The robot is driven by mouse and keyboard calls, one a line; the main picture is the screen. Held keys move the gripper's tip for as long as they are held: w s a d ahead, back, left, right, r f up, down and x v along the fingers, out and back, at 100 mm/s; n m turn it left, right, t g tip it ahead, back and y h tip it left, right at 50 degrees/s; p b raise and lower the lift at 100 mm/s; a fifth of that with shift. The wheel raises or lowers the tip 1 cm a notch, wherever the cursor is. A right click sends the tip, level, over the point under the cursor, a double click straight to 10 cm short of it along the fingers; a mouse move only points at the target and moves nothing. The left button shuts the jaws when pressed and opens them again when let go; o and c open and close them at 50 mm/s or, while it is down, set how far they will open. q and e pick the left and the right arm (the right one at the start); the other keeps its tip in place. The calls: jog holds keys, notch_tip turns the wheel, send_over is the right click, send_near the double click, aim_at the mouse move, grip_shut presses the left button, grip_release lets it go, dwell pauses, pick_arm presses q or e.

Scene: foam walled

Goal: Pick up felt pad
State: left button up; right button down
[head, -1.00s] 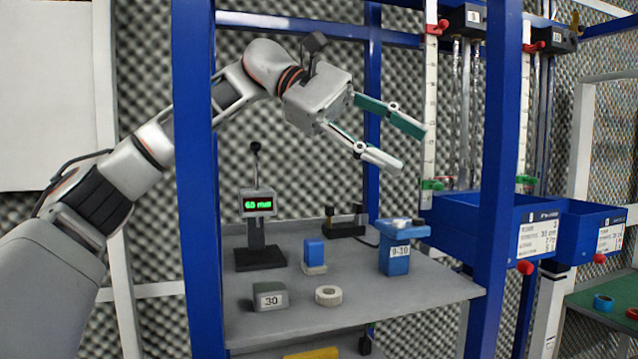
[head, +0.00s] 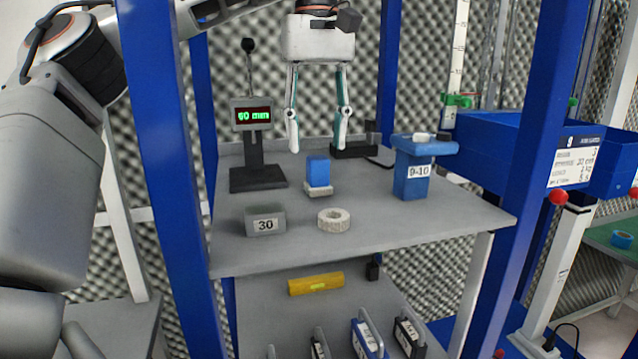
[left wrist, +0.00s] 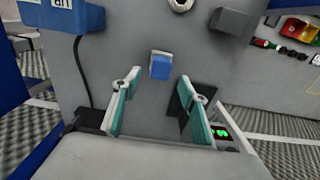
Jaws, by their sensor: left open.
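A small block with a blue upper part and a pale base, which looks like the felt pad (head: 318,173), stands upright on the grey shelf (head: 400,228). In the left wrist view the felt pad (left wrist: 160,67) is just beyond the fingertips and between their lines. My left gripper (head: 316,146) points down above and slightly behind the pad. Its two fingers are spread, with nothing between them. It also shows in the left wrist view (left wrist: 160,78). The pad is apart from both fingers. My right gripper is not in view.
On the shelf are a gauge with a green display (head: 253,150), a grey block marked 30 (head: 265,220), a white ring (head: 334,220) and a blue container marked 9-10 (head: 411,180). Blue posts (head: 160,180) frame the shelf. A yellow bar (head: 316,283) lies below.

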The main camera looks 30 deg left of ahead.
aim_at(318, 157)
pick_arm(q)
jog(key=f+b, duration=0.1)
jog(key=f, duration=0.1)
jog(key=f+b, duration=0.1)
jog(key=f, duration=0.1)
jog(key=shift+s+d, duration=0.15)
jog(key=shift+d, duration=0.05)
jog(key=shift+f, duration=0.15)
jog(key=c, duration=1.2)
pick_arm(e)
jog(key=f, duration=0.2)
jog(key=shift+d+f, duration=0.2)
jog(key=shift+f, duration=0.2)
pick_arm(q)
jog(key=shift+r, duration=0.2)
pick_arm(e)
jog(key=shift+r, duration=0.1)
